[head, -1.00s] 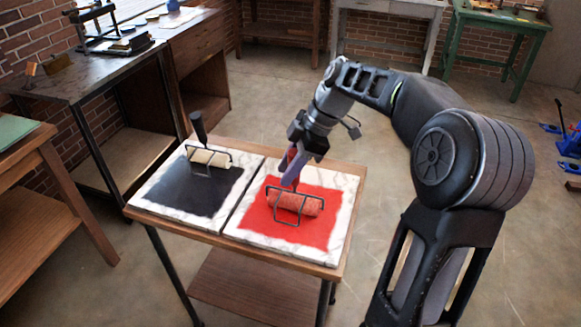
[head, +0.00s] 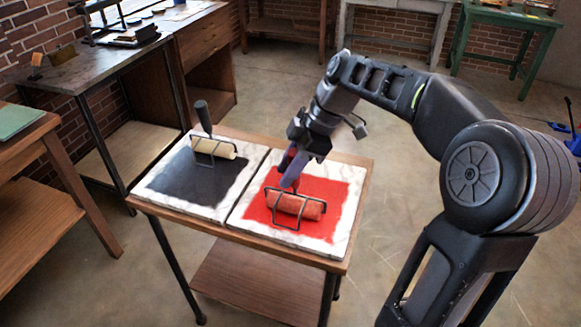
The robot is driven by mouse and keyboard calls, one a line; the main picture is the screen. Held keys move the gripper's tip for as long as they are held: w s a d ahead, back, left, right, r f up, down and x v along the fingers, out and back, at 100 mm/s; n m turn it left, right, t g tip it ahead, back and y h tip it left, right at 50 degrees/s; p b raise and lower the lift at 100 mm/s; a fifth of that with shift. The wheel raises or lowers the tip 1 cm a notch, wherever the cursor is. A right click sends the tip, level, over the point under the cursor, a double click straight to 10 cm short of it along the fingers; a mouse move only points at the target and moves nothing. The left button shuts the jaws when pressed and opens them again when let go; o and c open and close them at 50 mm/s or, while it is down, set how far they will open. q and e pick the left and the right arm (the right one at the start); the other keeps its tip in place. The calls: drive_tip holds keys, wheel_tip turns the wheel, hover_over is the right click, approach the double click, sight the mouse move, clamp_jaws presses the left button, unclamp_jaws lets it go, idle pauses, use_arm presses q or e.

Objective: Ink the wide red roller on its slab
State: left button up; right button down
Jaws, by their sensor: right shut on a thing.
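The wide red roller (head: 297,206) lies on the red-inked patch of the right slab (head: 240,217), its wire frame around it. My right gripper (head: 290,172) is shut on the roller's handle, above and behind the roller. The gripper hides much of the handle. The roller's surface looks red, and it appears to touch the ink. My left gripper is not in view.
Beside it is a second slab (head: 150,193) with black ink (head: 195,182) and a cream roller (head: 214,148) with a dark upright handle. Both slabs fill most of the small wooden table (head: 352,217). Workbenches stand at left and back.

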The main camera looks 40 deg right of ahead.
drive_tip(key=shift+a, duration=0.15)
drive_tip(key=s+a+b, duration=0.2)
drive_tip(key=a, duration=0.1)
drive_tip(key=shift+s, duration=0.1)
idle(0.5)
drive_tip(key=shift+d, duration=0.15)
drive_tip(key=shift+w+d+p, duration=0.3)
drive_tip(key=shift+w+d, duration=0.25)
drive_tip(key=shift+d, duration=0.2)
drive_tip(key=shift+w+d+p, duration=0.25)
drive_tip(key=shift+w+d, duration=0.3)
drive_tip(key=shift+d, duration=0.2)
